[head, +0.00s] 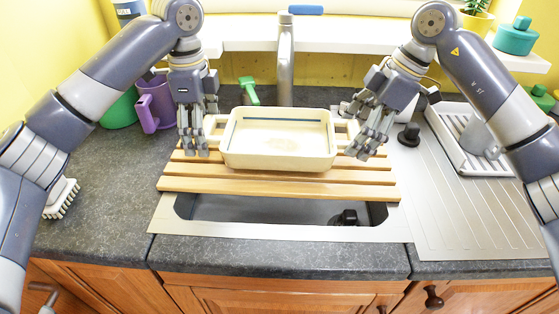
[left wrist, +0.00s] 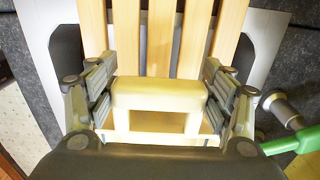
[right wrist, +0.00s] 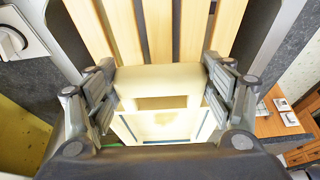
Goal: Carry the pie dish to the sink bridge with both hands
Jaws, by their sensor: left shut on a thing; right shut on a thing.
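The cream rectangular pie dish (head: 277,159) is level over the slatted wooden sink bridge (head: 280,188), which spans the sink (head: 260,210). I cannot tell whether the dish touches the slats. My left gripper (head: 197,148) is shut on its left handle, and my right gripper (head: 366,150) on its right handle. The left wrist view shows the dish handle (left wrist: 160,92) between the fingers, with slats (left wrist: 160,40) beyond. The right wrist view shows the other handle (right wrist: 158,80) between the fingers.
The tap (head: 285,65) stands right behind the dish. A purple mug (head: 153,105) and a green brush (head: 248,88) are at the back left. A white dish rack (head: 455,150) stands on the right drainer. A scrubbing brush (head: 62,197) lies at the left.

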